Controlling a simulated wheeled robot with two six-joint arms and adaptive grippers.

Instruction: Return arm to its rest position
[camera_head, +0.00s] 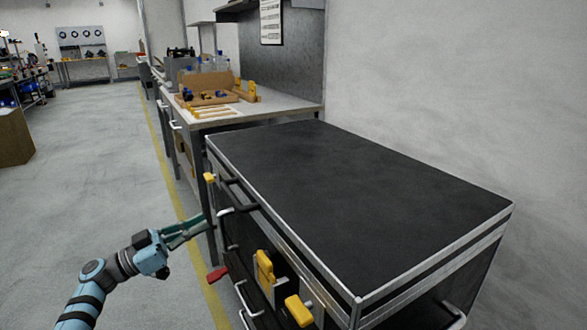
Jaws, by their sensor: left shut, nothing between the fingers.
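My left arm comes in from the lower left. Its gripper (203,221) points right, with the fingers together and nothing between them. The fingertips are at the left side of a dark-topped cabinet (340,180), close to its handles; I cannot tell whether they touch it. My right gripper is not in view.
Yellow parts (264,268) and a red part (217,274) stick out from the cabinet's drawer side. The cabinet top is bare. A workbench (270,108) with a wooden tray (207,88) stands behind it. A pale wall closes the right. The floor (85,180) at left is open.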

